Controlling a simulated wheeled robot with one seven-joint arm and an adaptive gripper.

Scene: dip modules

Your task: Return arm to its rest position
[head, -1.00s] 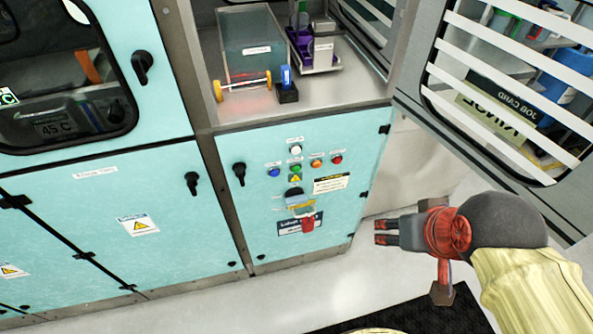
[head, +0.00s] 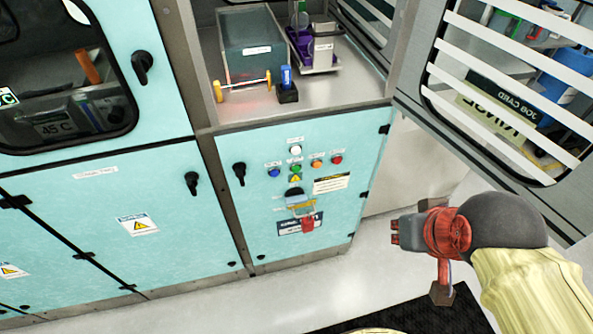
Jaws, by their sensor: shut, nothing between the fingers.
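My gripper (head: 394,232) is at the right of the head view, at the end of my arm with its red wrist part and yellow sleeve. Its short dark fingers point left toward the teal cabinet. The fingers are shut with nothing between them. The gripper is in free air, apart from the cabinet, with light floor behind it. The rest of my arm runs out of view at the lower right.
An alcove above holds a bin (head: 252,48) and a small blue item (head: 287,78). A slatted door (head: 425,100) stands at the upper right. A dark mat (head: 400,318) lies below.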

